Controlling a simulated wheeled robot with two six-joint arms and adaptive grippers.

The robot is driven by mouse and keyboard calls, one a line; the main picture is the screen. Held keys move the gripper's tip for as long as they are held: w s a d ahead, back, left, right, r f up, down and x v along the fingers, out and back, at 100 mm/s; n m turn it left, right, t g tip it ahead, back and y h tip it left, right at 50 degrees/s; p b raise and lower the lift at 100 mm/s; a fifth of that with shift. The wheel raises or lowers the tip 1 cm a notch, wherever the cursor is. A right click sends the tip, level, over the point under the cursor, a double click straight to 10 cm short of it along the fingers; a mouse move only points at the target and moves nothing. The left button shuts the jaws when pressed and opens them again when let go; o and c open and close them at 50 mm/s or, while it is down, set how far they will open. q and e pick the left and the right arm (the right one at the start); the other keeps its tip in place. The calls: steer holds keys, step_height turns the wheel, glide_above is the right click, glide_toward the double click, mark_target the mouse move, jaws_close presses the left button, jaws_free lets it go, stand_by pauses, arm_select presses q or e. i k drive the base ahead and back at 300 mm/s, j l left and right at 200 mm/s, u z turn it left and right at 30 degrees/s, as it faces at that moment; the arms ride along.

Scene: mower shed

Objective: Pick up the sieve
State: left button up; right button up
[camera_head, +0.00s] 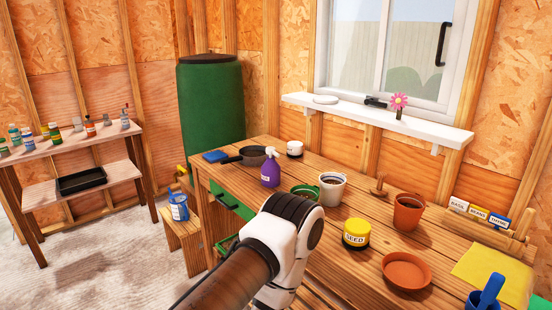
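No sieve shows for certain. A round green-rimmed thing (306,191) on the wooden workbench (340,196) may be the sieve; it is small and lies beside the white pot, just beyond my arm. A dark, shallow round thing with a handle (252,155) lies at the bench's far left; I cannot tell whether it is a pan or a sieve. One of my arms reaches in from the bottom left, its bent joint in front of the bench. Neither gripper shows.
Near the green-rimmed thing stand a purple spray bottle (270,170), a white pot (332,188) and a yellow seed tin (356,233). A terracotta pot (407,212) and saucer (406,270) are right. A stool (185,238) stands left of the bench; floor shows farther left.

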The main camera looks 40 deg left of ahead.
mark_target(252, 155)
steer(key=j+z, duration=0.3)
steer(key=j, duration=0.45)
steer(key=j+z, duration=0.25)
steer(key=j, duration=0.5)
steer(key=k+j+z, duration=0.1)
steer(key=j+z, duration=0.2)
steer(key=j, duration=0.45)
